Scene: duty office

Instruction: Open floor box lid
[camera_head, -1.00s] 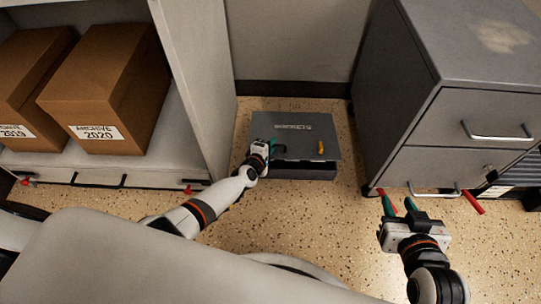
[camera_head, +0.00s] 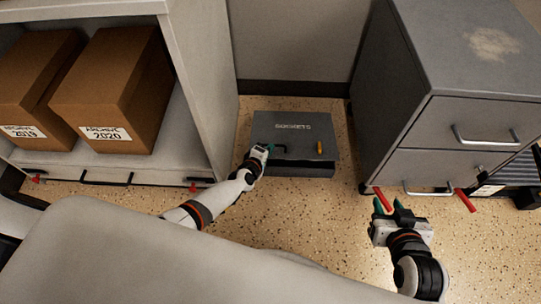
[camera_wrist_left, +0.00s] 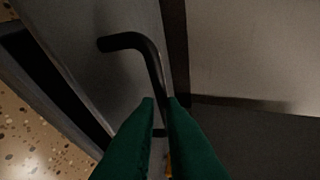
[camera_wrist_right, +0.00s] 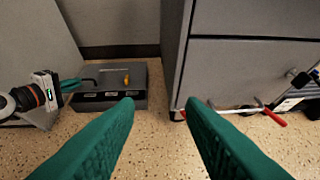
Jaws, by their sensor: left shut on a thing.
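The dark grey floor box (camera_head: 305,171) stands on the floor against the back wall. Its lid (camera_head: 290,130), marked "SOCKETS", has a black bar handle (camera_head: 297,148) and a yellow piece (camera_head: 319,148). My left gripper (camera_head: 267,149) is at the handle's left end. In the left wrist view its green fingers (camera_wrist_left: 161,102) are shut on the black handle (camera_wrist_left: 143,50). A dark band runs along the lid's front edge there; I cannot tell how far the lid is raised. My right gripper (camera_head: 384,206) is open and empty, right of the box above the floor.
A grey drawer cabinet (camera_head: 405,140) with a red-ended handle stands right of the box. A shelf unit (camera_head: 205,90) with two archive cartons (camera_head: 112,85) stands on the left. The speckled floor (camera_head: 300,210) in front of the box is clear.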

